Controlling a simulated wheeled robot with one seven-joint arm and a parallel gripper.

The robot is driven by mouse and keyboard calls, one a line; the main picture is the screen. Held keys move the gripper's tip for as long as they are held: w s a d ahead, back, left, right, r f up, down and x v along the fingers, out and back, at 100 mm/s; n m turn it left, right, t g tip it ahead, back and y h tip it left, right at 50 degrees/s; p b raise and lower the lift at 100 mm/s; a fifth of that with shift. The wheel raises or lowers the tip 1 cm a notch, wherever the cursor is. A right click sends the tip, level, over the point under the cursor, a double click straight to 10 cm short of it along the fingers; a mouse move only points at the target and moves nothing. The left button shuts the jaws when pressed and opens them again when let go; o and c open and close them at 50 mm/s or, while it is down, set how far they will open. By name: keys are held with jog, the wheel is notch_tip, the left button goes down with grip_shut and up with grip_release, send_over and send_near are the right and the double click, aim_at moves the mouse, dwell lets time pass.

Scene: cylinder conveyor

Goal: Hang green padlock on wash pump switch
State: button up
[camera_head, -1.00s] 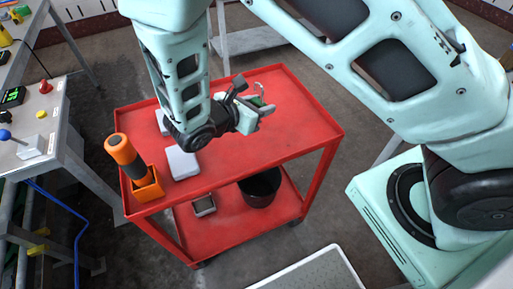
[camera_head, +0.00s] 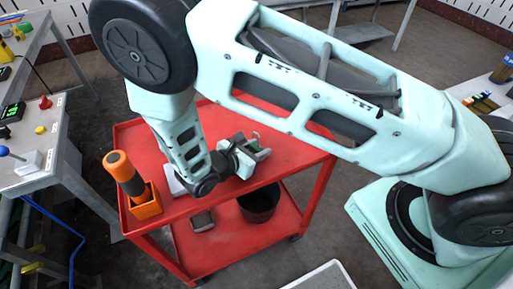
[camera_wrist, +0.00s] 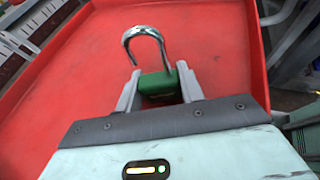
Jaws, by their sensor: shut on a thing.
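My gripper (camera_wrist: 160,92) is shut on the green padlock (camera_wrist: 158,84), with one finger on each side of its green body. The padlock's silver shackle (camera_wrist: 145,38) points away from my gripper and looks closed or nearly so; I cannot tell which. In the head view my gripper (camera_head: 258,150) is above the red cart, and the padlock is small and mostly hidden there by the fingers. No switch labelled as the wash pump switch can be made out.
The red cart (camera_head: 290,176) holds an orange-handled tool (camera_head: 124,172) in an orange holder (camera_head: 146,206). A black bucket (camera_head: 260,204) is on its lower shelf. A grey control bench (camera_head: 45,165) with a red knob (camera_head: 45,102) and a blue-knobbed lever (camera_head: 4,151) is at left.

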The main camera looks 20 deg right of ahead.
jog(key=shift+f, duration=0.2)
jog(key=o, duration=1.1)
